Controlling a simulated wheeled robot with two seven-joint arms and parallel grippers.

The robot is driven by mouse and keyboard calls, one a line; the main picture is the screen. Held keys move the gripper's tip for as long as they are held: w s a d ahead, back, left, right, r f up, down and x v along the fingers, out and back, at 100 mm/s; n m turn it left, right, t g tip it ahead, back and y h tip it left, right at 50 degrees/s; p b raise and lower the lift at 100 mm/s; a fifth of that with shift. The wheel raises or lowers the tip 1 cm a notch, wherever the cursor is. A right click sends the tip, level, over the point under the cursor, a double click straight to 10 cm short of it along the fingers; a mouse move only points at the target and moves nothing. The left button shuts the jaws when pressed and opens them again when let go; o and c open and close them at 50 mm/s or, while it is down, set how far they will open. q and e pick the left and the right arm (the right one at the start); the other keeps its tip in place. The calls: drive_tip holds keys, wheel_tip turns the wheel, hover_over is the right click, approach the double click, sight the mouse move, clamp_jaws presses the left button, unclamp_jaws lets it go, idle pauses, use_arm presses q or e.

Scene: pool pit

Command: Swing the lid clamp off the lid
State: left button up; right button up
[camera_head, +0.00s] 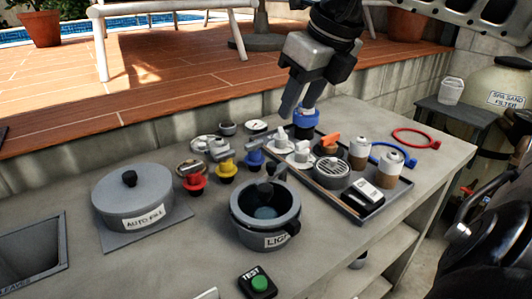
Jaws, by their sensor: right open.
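A grey round pot (248,226) labelled "LIGHT" stands at the middle front of the counter, with a bluish round shape inside its rim. Black parts (265,190) stand at its back rim, and a black piece (293,229) sits at its right side; I cannot tell which is the lid clamp. A second grey pot (128,203), labelled "AUTO FILL", has its lid on with a black knob. My right gripper (297,111) points down, open, behind the "LIGHT" pot near a blue-topped item (306,119); I cannot tell if they touch. My left gripper is not in view.
A dark tray (376,211) to the right holds jars, a round grille and fittings. A green test button (260,284) is at the front. A sunken basin (28,255) is at left.

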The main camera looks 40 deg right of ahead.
sight(272, 164)
drive_tip(key=x, duration=1.5)
drive_tip(key=shift+s+a+f+p, duration=0.1)
drive_tip(key=shift+f+p, duration=0.05)
drive_tip(key=shift+p, duration=0.15)
clamp_jaws()
